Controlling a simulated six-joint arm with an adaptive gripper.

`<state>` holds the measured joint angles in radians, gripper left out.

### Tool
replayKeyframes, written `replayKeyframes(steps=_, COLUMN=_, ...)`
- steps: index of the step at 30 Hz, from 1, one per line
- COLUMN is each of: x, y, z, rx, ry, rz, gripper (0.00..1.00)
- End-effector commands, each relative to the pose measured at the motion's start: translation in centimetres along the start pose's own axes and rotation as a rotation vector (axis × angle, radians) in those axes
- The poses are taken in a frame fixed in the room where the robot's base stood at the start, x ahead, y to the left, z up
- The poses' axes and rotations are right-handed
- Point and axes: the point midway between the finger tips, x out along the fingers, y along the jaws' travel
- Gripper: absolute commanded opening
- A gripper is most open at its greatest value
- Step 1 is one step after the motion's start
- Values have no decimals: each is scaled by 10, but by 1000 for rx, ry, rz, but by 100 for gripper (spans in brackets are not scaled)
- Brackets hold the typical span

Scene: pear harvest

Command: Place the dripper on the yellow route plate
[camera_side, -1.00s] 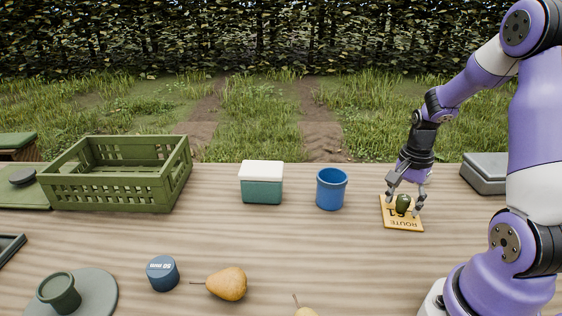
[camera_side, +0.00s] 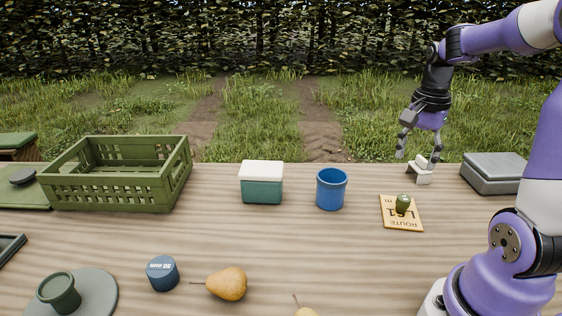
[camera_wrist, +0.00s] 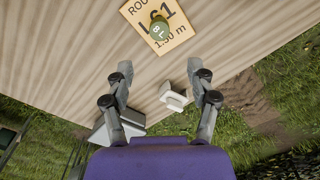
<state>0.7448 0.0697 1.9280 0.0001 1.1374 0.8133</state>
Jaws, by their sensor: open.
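The dripper (camera_side: 403,203), a small dark green piece, rests on the yellow route plate (camera_side: 409,221) at the right of the table. In the wrist view the dripper (camera_wrist: 159,29) sits on the upper middle of the plate (camera_wrist: 177,39), with "8 L" on its top. My gripper (camera_side: 419,158) is open and empty, raised above and behind the plate, near the table's far edge. It also shows in the wrist view (camera_wrist: 162,80), with its fingers spread and nothing between the tips.
A small white block (camera_side: 420,174) stands beneath my gripper at the far edge. A grey case (camera_side: 492,174) is to its right. A blue cup (camera_side: 331,190), a green box with white lid (camera_side: 261,184) and a green crate (camera_side: 110,193) stand leftward. A pear (camera_side: 228,284) lies in front.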

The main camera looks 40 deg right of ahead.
Motion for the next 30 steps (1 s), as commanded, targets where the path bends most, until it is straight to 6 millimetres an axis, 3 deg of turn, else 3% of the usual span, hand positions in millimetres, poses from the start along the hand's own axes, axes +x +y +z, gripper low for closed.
replayKeyframes(steps=4, x=-18, y=-12, z=34, rx=-248, ry=55, rz=-59, gripper=66)
replayKeyframes(steps=7, x=-32, y=-19, z=80, rx=-586, ry=130, rz=-140, gripper=66)
replayKeyframes(steps=12, x=-42, y=-12, z=150, rx=-1148, ry=268, rz=-280, gripper=66)
replayKeyframes(steps=15, x=-43, y=-5, z=174, rx=-1371, ry=333, rz=-341, gripper=66)
replayKeyframes(steps=20, x=-42, y=0, z=189, rx=-1522, ry=379, rz=-382, gripper=66)
replayKeyframes(steps=30, x=-42, y=0, z=190, rx=-1526, ry=380, rz=-382, gripper=66)
